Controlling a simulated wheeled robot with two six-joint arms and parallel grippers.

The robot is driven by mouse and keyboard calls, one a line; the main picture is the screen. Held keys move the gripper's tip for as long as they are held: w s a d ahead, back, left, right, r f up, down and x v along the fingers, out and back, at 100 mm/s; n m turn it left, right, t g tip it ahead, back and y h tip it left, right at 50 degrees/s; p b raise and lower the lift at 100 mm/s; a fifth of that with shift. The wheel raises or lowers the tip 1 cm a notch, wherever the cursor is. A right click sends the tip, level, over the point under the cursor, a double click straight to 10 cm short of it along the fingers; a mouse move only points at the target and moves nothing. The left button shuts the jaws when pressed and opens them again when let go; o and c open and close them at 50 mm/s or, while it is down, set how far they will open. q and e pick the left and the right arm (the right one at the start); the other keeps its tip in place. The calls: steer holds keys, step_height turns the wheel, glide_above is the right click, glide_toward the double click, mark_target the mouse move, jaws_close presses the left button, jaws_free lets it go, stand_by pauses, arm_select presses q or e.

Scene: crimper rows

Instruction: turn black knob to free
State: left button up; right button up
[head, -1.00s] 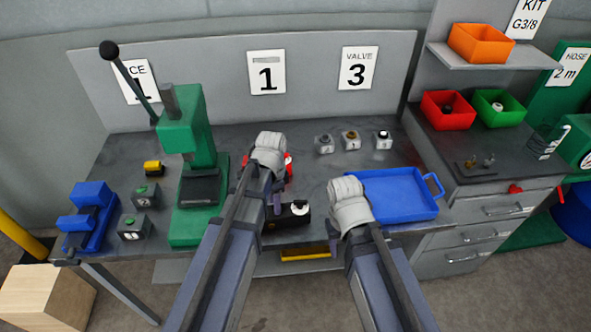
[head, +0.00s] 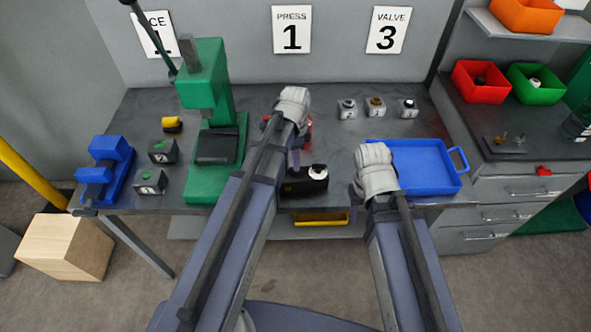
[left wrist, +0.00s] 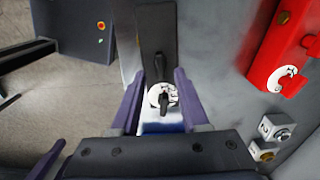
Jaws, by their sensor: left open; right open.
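A black box (head: 303,187) stands near the table's front edge in the head view, with a white dial (head: 318,171) on its right end. In the left wrist view a black knob (left wrist: 165,101) sits on a white dial (left wrist: 153,95), between the two fingers and apart from both. My left gripper (left wrist: 160,98) is open there; its fingers (head: 293,160) show small beside the black box in the head view. My right gripper (head: 359,188) is mostly hidden by its wrist, just left of the blue tray. The dial's markings are too small to read.
A red device (left wrist: 285,50) with a white dial shows in the left wrist view. A green press (head: 215,145) stands left, a blue tray (head: 455,190) right. Three small grey blocks (head: 375,107) stand behind. Open table lies between the blocks and the box.

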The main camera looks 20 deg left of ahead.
mark_target(299, 179)
arm_select(q)
step_height(299, 179, down, 4)
steer(key=shift+r+b, duration=0.25)
steer(key=shift+b, duration=0.95)
steer(key=shift+r, duration=0.1)
jaws_close()
